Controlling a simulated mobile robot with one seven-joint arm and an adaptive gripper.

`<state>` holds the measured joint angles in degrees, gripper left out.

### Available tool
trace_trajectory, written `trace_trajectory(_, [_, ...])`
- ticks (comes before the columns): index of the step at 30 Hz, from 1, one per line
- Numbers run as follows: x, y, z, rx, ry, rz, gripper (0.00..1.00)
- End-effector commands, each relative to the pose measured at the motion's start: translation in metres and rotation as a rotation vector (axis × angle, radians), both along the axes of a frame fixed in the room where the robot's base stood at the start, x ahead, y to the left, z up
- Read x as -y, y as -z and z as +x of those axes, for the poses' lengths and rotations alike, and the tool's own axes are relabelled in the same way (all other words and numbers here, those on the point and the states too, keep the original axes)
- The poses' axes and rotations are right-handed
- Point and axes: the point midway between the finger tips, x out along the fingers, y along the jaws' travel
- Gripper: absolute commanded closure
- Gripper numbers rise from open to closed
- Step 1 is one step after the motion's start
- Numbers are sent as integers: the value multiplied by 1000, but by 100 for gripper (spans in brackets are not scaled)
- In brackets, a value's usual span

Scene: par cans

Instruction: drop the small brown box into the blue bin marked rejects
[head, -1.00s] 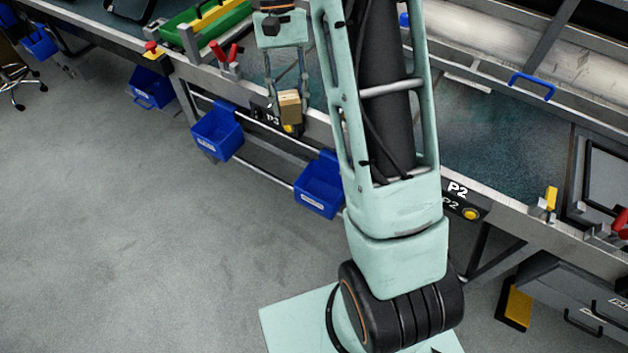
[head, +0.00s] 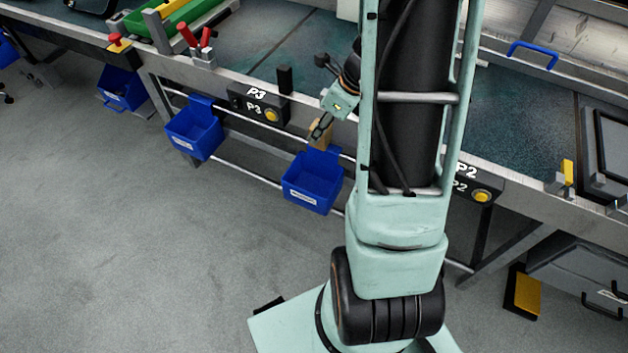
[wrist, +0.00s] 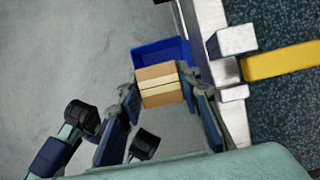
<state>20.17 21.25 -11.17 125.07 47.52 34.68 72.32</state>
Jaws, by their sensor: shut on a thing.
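The small brown box (head: 320,132) is held between the fingers of my gripper (head: 322,127). In the wrist view the box (wrist: 160,85) sits between the two fingertips, with a lighter band across it. My gripper is shut on it. A blue bin (head: 312,188) with a white label hangs from the rail below the box in the head view. In the wrist view a blue bin (wrist: 150,53) shows behind the box and is partly hidden by it. The label is too small to read, so I cannot tell which bin is marked rejects.
Two more blue bins hang to the left, one near (head: 194,134) and one farther off (head: 122,90). The workbench edge carries the P3 panel (head: 258,104) close to my gripper. Grey floor (head: 130,250) is open in front of the bins.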

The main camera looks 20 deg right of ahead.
Motion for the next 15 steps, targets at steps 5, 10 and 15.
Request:
trace_trajectory(5, [0,15,0,0,-4,0,92])
trace_trajectory(10, [0,34,0,0,-6,0,92])
trace_trajectory(15, [0,51,1,1,-7,-1,92])
